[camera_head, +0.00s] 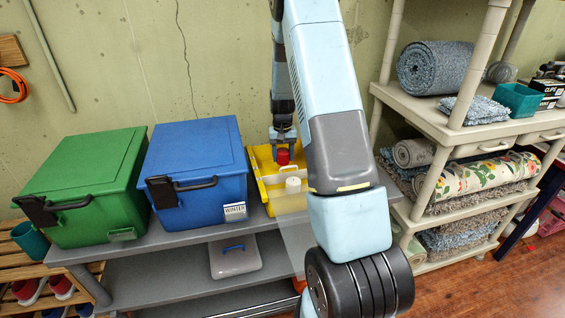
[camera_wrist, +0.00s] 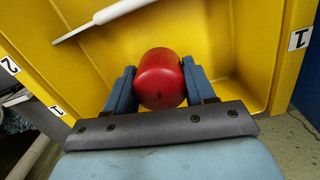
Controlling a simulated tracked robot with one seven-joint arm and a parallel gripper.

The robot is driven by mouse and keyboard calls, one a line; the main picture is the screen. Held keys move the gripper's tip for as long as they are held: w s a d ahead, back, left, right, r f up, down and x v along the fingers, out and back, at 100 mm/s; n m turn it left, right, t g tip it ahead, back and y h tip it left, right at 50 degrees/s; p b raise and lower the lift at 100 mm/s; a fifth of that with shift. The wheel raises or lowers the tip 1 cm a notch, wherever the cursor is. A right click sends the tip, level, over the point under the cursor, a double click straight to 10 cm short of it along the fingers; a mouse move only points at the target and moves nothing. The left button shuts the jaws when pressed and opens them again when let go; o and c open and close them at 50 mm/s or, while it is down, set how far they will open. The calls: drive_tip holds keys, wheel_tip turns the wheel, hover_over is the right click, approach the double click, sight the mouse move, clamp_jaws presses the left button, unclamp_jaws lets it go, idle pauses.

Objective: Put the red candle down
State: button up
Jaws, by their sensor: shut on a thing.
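The red candle (camera_wrist: 160,78) is a short red cylinder held between the two blue fingers of my gripper (camera_wrist: 160,88) in the wrist view. In the head view the red candle (camera_head: 283,157) shows under my gripper (camera_head: 283,145), over the yellow bin (camera_head: 262,170). In the wrist view the yellow bin (camera_wrist: 250,60) surrounds the candle on several sides, with number labels on its edges. I cannot tell whether the candle touches the bin's floor. A white candle-like thing (camera_head: 293,185) is in the yellow bin, and a long white stick (camera_wrist: 115,14) lies in it.
A blue lidded box (camera_head: 195,150) and a green lidded box (camera_head: 85,175) stand left of the yellow bin on the grey shelf (camera_head: 175,241). A beige shelf unit (camera_head: 430,110) with rolled rugs (camera_head: 435,68) stands to the right.

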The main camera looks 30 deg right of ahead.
sight(282, 161)
drive_tip(key=shift+w+f, duration=0.3)
drive_tip(key=shift+f, duration=1.55)
drive_tip(key=shift+f, duration=0.1)
drive_tip(key=o, duration=1.2)
